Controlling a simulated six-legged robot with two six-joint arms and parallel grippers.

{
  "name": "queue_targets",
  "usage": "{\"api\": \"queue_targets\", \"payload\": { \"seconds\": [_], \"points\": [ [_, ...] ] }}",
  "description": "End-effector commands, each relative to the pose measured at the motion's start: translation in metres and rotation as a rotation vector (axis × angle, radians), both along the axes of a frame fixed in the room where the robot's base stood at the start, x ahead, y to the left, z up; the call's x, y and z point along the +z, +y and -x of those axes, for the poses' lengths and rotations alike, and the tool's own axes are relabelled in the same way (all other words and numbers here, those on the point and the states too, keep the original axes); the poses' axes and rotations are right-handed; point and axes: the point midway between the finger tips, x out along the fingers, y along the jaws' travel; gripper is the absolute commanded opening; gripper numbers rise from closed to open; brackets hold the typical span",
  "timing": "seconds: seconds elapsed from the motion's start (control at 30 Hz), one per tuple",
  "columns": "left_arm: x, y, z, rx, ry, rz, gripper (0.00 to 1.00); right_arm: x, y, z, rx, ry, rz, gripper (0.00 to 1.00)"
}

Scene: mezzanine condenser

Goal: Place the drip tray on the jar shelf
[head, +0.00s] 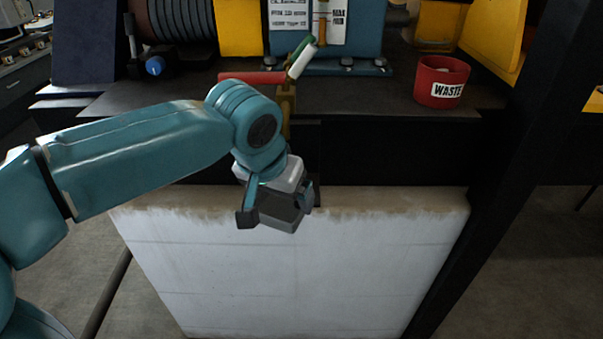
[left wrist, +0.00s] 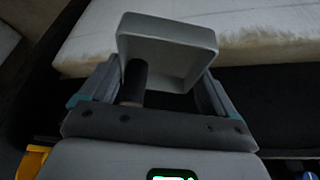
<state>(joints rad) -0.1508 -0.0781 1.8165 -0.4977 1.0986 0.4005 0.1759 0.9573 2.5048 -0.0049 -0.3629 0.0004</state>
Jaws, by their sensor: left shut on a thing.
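My left gripper (head: 280,204) is shut on the drip tray (head: 284,222), a small grey square tray, in front of the dark bench and above the top edge of a white panel. In the left wrist view the drip tray (left wrist: 168,27) sits between the two fingers of my left gripper (left wrist: 160,78), its open hollow facing the camera. A dark cylinder (left wrist: 134,80) shows in front of the tray's lower left part; I cannot tell what it is. I cannot make out which surface is the jar shelf. My right gripper is not in view.
The dark bench (head: 370,97) holds a red waste bin (head: 442,82) at right and a valve with red, white and green handles (head: 286,78) behind my left gripper. A white panel (head: 300,270) stands below. A dark post (head: 500,150) rises at right.

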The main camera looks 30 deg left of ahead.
Motion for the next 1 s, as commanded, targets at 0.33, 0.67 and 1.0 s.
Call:
{"api": "queue_targets", "payload": {
  "seconds": [0.33,0.67,1.0],
  "points": [
    [0.002,0.010,-0.076,0.000,-0.001,0.001,0.50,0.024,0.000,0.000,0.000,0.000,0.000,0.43],
    [-0.032,0.012,-0.090,0.000,0.000,0.000,0.50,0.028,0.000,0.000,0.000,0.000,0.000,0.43],
    [-0.037,0.012,-0.090,0.000,-0.002,0.001,0.50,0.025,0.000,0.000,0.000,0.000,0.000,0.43]
  ]
}}
